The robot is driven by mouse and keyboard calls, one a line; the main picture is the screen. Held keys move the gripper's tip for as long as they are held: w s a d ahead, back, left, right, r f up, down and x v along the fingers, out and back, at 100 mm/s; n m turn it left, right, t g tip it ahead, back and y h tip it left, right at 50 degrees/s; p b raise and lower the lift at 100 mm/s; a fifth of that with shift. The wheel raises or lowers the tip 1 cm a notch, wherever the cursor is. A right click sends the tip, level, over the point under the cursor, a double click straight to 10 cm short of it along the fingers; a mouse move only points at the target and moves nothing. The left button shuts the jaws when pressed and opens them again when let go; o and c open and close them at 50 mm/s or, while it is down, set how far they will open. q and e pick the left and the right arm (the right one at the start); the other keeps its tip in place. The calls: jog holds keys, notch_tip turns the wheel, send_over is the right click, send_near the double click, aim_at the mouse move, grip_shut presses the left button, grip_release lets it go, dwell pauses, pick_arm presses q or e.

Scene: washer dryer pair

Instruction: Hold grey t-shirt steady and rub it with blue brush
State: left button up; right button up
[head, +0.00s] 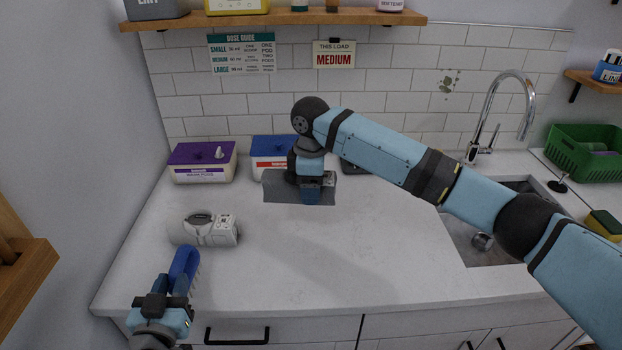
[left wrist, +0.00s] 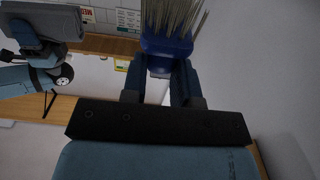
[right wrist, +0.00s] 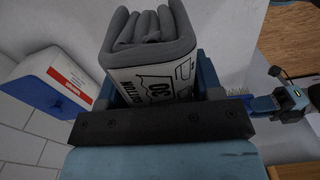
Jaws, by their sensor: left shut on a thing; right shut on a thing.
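The folded grey t-shirt (head: 283,187) is held above the middle of the counter by my right gripper (head: 318,192), which is shut on it. In the right wrist view, the t-shirt (right wrist: 150,50) shows stacked folds and a white label with "30" and "COTTON". My left gripper (head: 168,290) is shut on the blue brush (head: 183,266) near the counter's front left edge. In the left wrist view, the brush (left wrist: 166,45) has its pale bristles facing away from the gripper. The brush and the t-shirt are well apart.
A blue-lidded box (head: 268,150) stands behind the t-shirt. A sink (head: 465,240) and a green basket (head: 570,150) are to the right. The counter's front middle is clear.

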send_over(311, 239)
jog(key=shift+s+f, duration=0.1)
jog(key=shift+f, duration=3.75)
jog(key=shift+f+b, duration=0.65)
jog(key=shift+f, duration=2.15)
jog(key=shift+f, duration=0.2)
jog(key=o, duration=0.8)
jog(key=shift+r+p, duration=0.1)
jog(key=shift+p, duration=0.2)
jog(key=shift+r+p, duration=0.25)
jog(key=shift+p, duration=0.25)
